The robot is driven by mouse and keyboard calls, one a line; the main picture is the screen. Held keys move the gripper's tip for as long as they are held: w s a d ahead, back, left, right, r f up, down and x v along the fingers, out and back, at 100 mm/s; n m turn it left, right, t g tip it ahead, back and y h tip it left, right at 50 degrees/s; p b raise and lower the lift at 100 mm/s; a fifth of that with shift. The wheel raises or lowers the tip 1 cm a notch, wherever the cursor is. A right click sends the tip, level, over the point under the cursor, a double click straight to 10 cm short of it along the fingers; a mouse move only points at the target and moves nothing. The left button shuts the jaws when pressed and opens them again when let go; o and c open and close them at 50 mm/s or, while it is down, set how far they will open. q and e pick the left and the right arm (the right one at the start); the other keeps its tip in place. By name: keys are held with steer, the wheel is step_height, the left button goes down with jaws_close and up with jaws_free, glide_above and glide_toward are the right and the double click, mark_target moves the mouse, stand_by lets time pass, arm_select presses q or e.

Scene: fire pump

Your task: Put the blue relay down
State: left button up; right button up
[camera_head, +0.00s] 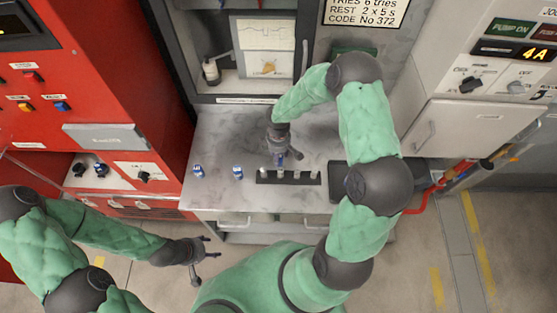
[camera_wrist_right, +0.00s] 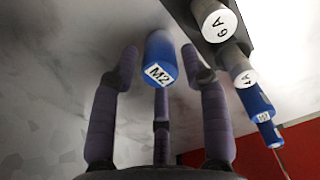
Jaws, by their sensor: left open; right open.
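A blue relay (camera_wrist_right: 161,58) with a white end label reading M2 stands between the spread fingers of my right gripper (camera_wrist_right: 160,75) in the right wrist view. The fingers look apart from it, and its far end seems to meet the grey worktop. In the head view my right gripper (camera_head: 287,155) is low over the worktop (camera_head: 225,140), just behind the black rack (camera_head: 289,181), and mostly hides this relay. Two other blue relays (camera_head: 198,171) (camera_head: 238,173) stand on the worktop to the left. My left gripper (camera_head: 206,258) is open and empty in front of the bench.
The rack holds several pale cylinders; in the wrist view two show labels 6A (camera_wrist_right: 214,22) and 4A (camera_wrist_right: 240,68). A dark tray (camera_head: 338,182) lies to the right. A red cabinet (camera_head: 125,90) borders the left. The back-left worktop is clear.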

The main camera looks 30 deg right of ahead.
step_height(320, 180, down, 2)
steer(key=shift+f, duration=0.1)
jaws_close()
steer(key=shift+r, duration=0.25)
steer(key=shift+w+r, duration=0.1)
steer(key=shift+r, duration=0.5)
steer(key=s+a+r+p, duration=0.1)
steer(key=s+a+r, duration=0.6)
steer(key=s+r, duration=0.4)
steer(key=shift+s+a+r, duration=0.2)
steer(key=shift+s+r, duration=0.1)
steer(key=shift+s, duration=0.25)
